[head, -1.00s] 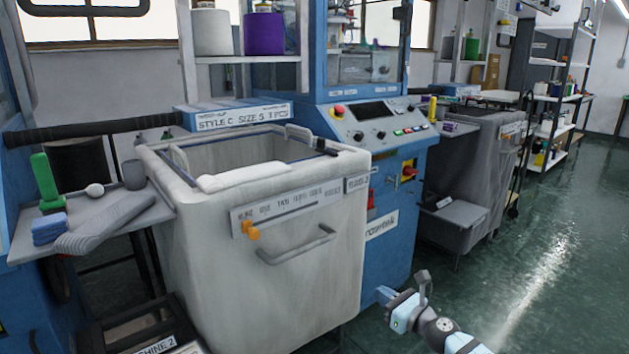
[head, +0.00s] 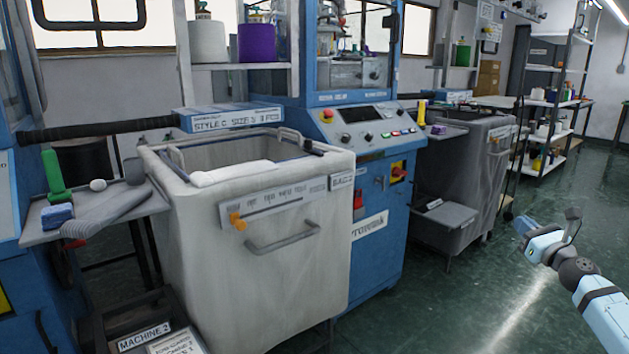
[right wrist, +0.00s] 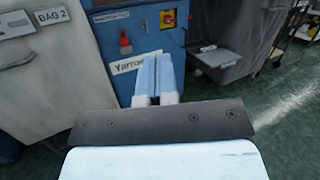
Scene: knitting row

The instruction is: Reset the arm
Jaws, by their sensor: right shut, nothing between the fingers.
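My right arm comes in from the lower right of the head view. Its gripper (head: 523,228) is held in the air over the green floor, to the right of the machine and apart from everything. In the right wrist view the two pale blue fingers (right wrist: 157,80) lie side by side, shut and empty. Behind them is the blue machine (right wrist: 140,55) with a yellow and red switch. My left gripper is not in view.
A large white fabric bin (head: 215,270) stands in front of the blue knitting machine (head: 385,240). A side tray (head: 95,215) holds a green cone and a grey knit. A grey bin (head: 470,180) stands farther back. The floor (head: 440,310) at right is clear.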

